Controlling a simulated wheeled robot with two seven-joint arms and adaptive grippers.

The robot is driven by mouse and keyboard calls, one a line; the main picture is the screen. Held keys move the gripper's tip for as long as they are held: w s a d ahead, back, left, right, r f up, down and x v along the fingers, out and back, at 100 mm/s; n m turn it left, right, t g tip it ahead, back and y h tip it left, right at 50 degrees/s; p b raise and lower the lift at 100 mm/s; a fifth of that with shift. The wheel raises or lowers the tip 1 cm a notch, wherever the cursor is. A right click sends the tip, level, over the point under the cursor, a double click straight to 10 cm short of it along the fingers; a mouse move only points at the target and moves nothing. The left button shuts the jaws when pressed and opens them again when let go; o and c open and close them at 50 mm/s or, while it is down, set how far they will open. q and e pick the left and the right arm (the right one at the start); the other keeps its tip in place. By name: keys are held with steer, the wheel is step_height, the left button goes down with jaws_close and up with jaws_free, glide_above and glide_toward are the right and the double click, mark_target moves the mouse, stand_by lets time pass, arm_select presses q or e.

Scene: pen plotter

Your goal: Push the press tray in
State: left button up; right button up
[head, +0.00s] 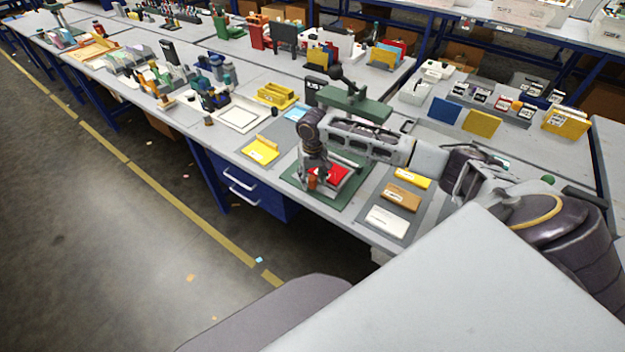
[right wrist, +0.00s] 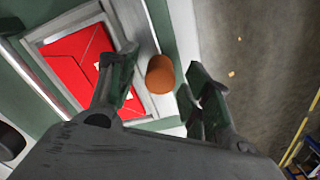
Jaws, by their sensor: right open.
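The press tray (right wrist: 132,50) is a pale metal frame with a red piece (right wrist: 84,62) lying in it. The red piece also shows in the head view (head: 327,175). An orange-brown knob (right wrist: 160,74) stands on the tray's front edge; it shows in the head view too (head: 312,183). The tray sits over the green base (head: 349,190) of the press, whose green upper part (head: 355,105) rises behind my arm. My right gripper (right wrist: 158,88) is open, pointing down, with a finger on each side of the knob. Contact with the knob cannot be told. My left gripper is out of view.
Left of the press lies a yellow piece (head: 261,150) on a grey mat. To the right, brown (head: 402,196), white (head: 388,222) and yellow (head: 412,178) pieces lie on another mat. A blue drawer unit (head: 250,190) hangs under the table's front edge.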

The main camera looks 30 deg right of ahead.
steer(key=shift+f, duration=0.45)
steer(key=shift+c, duration=0.3)
jaws_close()
